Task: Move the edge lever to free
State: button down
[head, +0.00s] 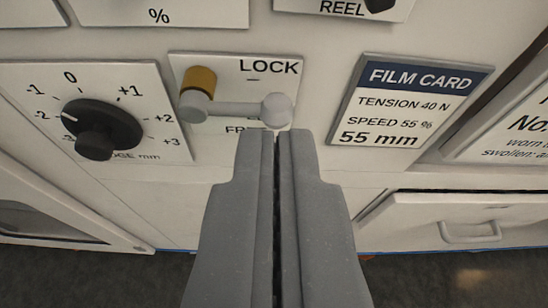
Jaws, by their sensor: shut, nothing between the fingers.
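The edge lever (235,108) is a light grey bar on a white plate (225,68). A gold cylinder with a grey cap stands at its left end, and a rounded grey knob (277,110) is at its right end. The bar lies nearly level in the picture, between the LOCK label (268,67) above and the partly hidden FREE label (240,129) below. Perspective makes its exact setting hard to tell. My gripper (277,134) is shut and empty. Its tips are just below the knob in the picture; I cannot tell whether they touch it.
A black dial (88,124) marked in edge mm is on the left. A FILM CARD sign (392,105) is on the right. A drawer with a handle (470,232) is at lower right, and a framed opening (45,222) at lower left. The panel below the lever is bare.

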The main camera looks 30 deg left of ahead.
aim_at(277, 119)
jog(key=x, duration=0.3)
jog(key=f+x, duration=0.1)
jog(key=x, duration=0.5)
jog(key=shift+s+d+f, duration=0.25)
jog(key=shift+d+f, duration=0.05)
jog(key=shift+f, duration=0.1)
jog(key=shift+w+a+f, duration=0.15)
jog(key=shift+w+f, duration=0.15)
jog(key=shift+f, duration=0.3)
jog(key=shift+s+p, duration=0.1)
jog(key=shift+p, duration=0.4)
